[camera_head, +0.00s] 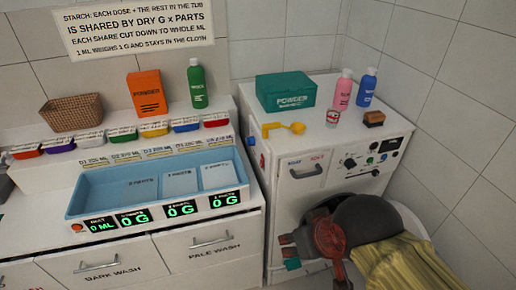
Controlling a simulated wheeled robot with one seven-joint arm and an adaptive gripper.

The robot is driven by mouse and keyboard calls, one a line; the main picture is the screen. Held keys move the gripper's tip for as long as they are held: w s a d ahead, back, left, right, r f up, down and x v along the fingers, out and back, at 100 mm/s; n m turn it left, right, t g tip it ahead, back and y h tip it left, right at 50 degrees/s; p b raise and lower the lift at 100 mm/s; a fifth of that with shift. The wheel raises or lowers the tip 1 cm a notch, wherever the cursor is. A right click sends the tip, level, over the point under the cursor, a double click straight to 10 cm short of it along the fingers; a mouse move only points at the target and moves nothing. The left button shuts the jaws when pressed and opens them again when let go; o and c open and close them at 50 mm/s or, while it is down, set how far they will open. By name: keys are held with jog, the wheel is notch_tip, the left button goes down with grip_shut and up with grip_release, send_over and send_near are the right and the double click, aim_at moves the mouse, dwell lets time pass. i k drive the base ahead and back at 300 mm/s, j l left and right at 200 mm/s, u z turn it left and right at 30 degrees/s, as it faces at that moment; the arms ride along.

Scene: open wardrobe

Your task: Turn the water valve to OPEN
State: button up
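No part is clearly readable as the water valve in this view. A small red piece (262,160) sits on the left edge of the white washing machine (281,215), with a small blue piece (251,141) above it; I cannot tell whether either belongs to the valve. My gripper (287,246) is low in front of the washing machine, beside a small teal piece (292,264). Its fingers are small, dark and partly overlapped by my arm, so their opening is unclear. My arm also hides much of the machine's lower front.
A green powder box (286,92), yellow scoop (284,128), pink bottle (343,90) and blue bottle (367,87) stand on the machine. A blue tray (85,197) with digital readouts sits on the left counter. Yellow cloth (408,266) fills the lower right.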

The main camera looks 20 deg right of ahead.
aim_at(250, 141)
jog(key=i+j+z, duration=0.2)
jog(key=j, duration=0.15)
jog(key=i+j+z, duration=0.2)
jog(key=j, duration=0.2)
jog(key=j+z, duration=0.2)
jog(key=j, duration=0.2)
